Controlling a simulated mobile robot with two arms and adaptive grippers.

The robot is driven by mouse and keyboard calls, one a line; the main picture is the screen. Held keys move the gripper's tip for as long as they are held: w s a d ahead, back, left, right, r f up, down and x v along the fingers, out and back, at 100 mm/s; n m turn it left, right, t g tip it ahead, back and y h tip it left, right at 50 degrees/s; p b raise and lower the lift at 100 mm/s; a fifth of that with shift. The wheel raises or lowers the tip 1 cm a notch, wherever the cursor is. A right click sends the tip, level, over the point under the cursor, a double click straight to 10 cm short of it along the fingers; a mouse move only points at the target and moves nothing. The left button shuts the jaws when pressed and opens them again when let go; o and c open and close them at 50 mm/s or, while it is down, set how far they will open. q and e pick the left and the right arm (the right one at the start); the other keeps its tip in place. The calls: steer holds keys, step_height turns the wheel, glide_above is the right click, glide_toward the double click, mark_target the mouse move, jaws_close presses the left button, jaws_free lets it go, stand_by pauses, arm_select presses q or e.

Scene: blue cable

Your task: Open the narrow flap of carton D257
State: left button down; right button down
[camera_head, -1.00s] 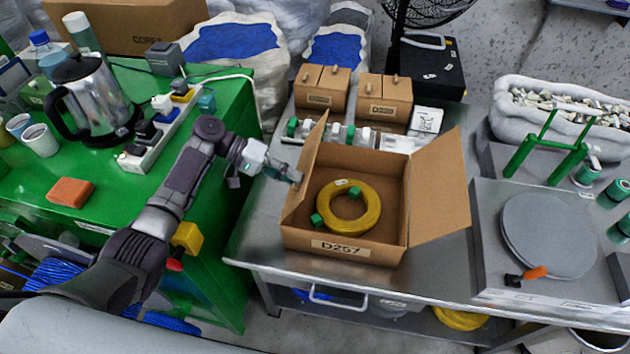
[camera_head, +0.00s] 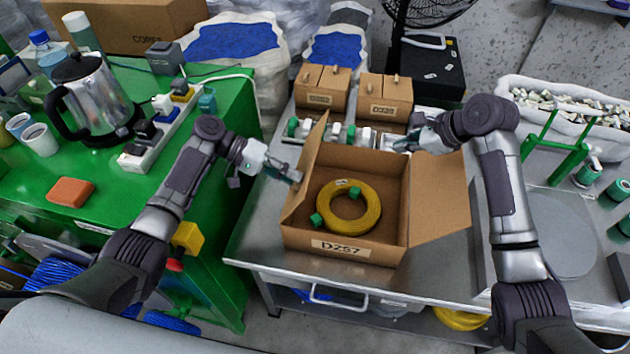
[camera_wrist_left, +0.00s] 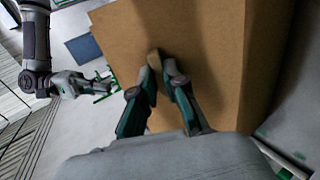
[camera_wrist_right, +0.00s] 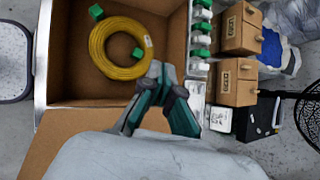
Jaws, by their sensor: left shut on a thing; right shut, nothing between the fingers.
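Carton D257 (camera_head: 340,247) stands on the metal table, open on top, with a coil of yellow cable (camera_head: 369,216) inside. Its left flap (camera_head: 304,165) stands roughly upright. Its right flap (camera_head: 440,200) is folded outward and down. My left gripper (camera_head: 294,177) is at the left flap; in the left wrist view its fingers (camera_wrist_left: 158,75) are shut on a small tan tab against the cardboard. My right gripper (camera_head: 412,143) is shut and empty above the carton's back right corner. In the right wrist view its fingertips (camera_wrist_right: 158,75) are beside the coil.
Two small cartons (camera_head: 322,88) (camera_head: 385,98) stand behind, with a row of green and white fittings (camera_head: 335,132) before them. A grey round plate (camera_head: 560,235) lies right of the carton, partly behind my right arm. A green bench (camera_head: 215,200) with a kettle (camera_head: 92,100) is at left.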

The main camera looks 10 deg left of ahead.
steer(key=s+a+f+n+g+y, duration=0.1)
steer(key=s+a+f+g+y, duration=0.2)
steer(key=s+a, duration=0.55)
steer(key=w+a+f+g+h, duration=0.1)
steer(key=a+f, duration=0.4)
steer(key=a, duration=0.5)
steer(key=shift+w+f, duration=0.15)
steer(key=shift+f, duration=0.05)
